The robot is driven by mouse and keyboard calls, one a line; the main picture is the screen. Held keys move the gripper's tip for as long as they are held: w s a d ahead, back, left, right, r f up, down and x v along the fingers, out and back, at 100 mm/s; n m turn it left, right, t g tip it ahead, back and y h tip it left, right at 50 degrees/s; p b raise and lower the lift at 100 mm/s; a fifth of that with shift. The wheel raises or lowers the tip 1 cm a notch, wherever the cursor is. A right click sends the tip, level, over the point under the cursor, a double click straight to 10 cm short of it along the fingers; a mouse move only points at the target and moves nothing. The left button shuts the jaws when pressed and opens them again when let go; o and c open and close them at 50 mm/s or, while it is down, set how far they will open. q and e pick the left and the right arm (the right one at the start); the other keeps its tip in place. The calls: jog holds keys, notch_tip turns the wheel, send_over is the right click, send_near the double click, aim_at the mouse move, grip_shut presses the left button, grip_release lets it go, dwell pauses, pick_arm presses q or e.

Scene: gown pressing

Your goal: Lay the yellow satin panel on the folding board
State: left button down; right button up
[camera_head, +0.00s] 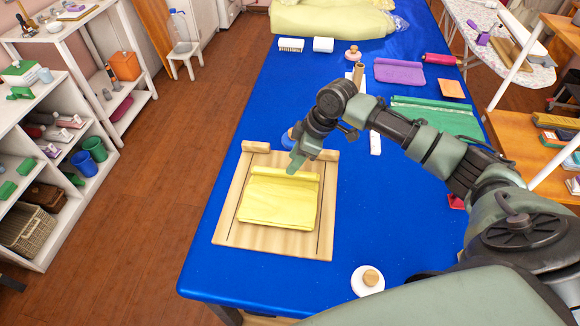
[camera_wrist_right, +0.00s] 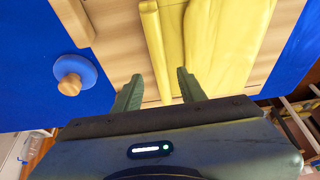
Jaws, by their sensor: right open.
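The yellow satin panel (camera_head: 279,199) lies on the wooden folding board (camera_head: 321,240) on the blue table, with a rolled or folded ridge along its far edge. It also shows in the right wrist view (camera_wrist_right: 222,40), next to bare board (camera_wrist_right: 115,45). My right gripper (camera_head: 302,163) is just above the panel's far edge. My left gripper is not in view.
A blue disc with a wooden knob (camera_wrist_right: 70,80) stands beside the board, and a white one (camera_head: 367,280) near the table's front edge. Purple cloth (camera_head: 399,72) and green cloth (camera_head: 440,118) lie farther back.

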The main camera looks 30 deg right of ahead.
jog(key=v, duration=0.8)
jog(key=shift+r+b, duration=0.2)
jog(key=shift+b, duration=0.15)
jog(key=shift+s+f, duration=0.1)
